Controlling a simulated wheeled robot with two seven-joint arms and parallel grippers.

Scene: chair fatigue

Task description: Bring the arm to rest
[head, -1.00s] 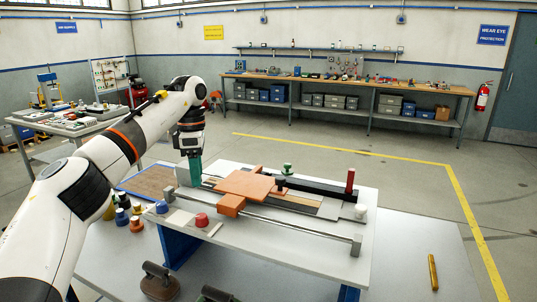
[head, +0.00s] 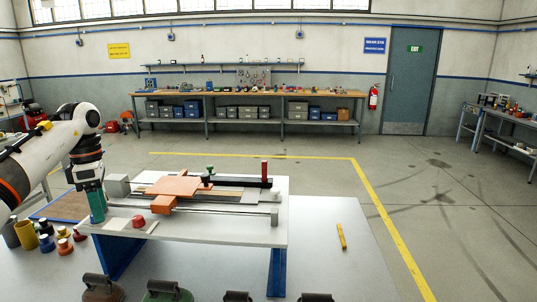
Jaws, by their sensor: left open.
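My left arm (head: 45,150) comes in from the left and bends down at the wrist. My left gripper (head: 98,212) has green fingers that point down at the left end of a raised grey bench. It is open, and I see nothing held between the fingers. The bench (head: 225,232) has blue legs and carries a rig with an orange plate (head: 173,186), an orange block (head: 163,204) and a long rail. A red knob (head: 138,221) stands on the bench, to the right of the gripper. My right gripper is not in view.
Several coloured pegs (head: 64,246) stand at the left of the lower table. Several dark-handled pieces (head: 166,290) line its front edge. A yellow stick (head: 341,237) lies on the right. The table (head: 335,275) is clear around the stick. A workbench (head: 250,95) stands along the back wall.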

